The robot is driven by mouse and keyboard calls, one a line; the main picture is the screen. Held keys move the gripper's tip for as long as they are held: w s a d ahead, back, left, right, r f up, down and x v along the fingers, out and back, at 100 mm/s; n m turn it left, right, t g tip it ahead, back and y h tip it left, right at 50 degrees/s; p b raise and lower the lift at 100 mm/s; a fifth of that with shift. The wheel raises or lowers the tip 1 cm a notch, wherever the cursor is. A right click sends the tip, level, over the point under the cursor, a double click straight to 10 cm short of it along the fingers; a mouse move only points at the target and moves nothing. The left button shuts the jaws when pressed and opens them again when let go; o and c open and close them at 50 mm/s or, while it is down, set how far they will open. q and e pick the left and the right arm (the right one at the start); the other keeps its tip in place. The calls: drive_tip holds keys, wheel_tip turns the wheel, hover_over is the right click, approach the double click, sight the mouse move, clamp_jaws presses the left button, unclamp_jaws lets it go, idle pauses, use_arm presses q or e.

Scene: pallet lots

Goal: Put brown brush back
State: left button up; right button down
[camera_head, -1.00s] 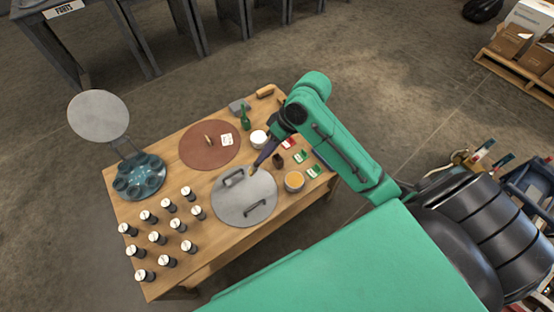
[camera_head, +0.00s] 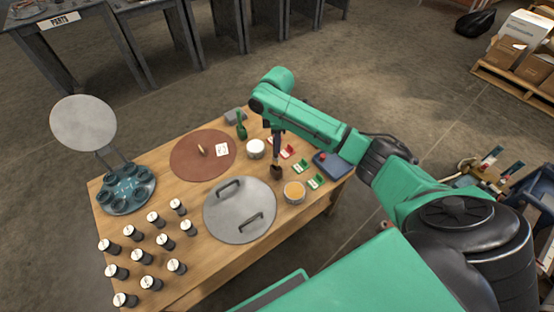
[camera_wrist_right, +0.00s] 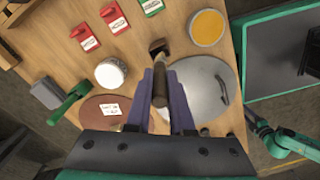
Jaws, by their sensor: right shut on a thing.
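Close by stand a tin with orange contents (camera_head: 294,192), a white-topped tin (camera_head: 256,148) and red (camera_head: 287,152) and green (camera_head: 315,181) labelled pieces.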

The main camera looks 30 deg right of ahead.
sight(277, 156)
wheel_tip(277, 156, down, 6)
drive_tip(key=shift+f+b, duration=0.25)
drive_tip(key=shift+b, duration=0.5)
drive_tip(key=c, duration=0.8)
unclamp_jaws()
use_arm(q)
drive_tip(key=w+r, duration=0.1)
drive_tip(key=w, duration=0.2)
drive_tip(key=shift+d+r, duration=0.35)
drive_tip(key=shift+r, duration=0.05)
use_arm(e)
drive_tip(key=shift+r, duration=0.2)
wheel_tip(277, 156, up, 12)
drive_tip(key=p, duration=0.3)
drive_tip(key=shift+f, duration=0.1)
use_arm(q)
drive_tip(key=s+a+f, duration=0.1)
drive_tip(key=s+f, duration=0.1)
drive_tip(key=s, duration=0.3)
drive_tip(key=shift+s+a+f, duration=0.15)
drive_tip(key=shift+f, duration=0.15)
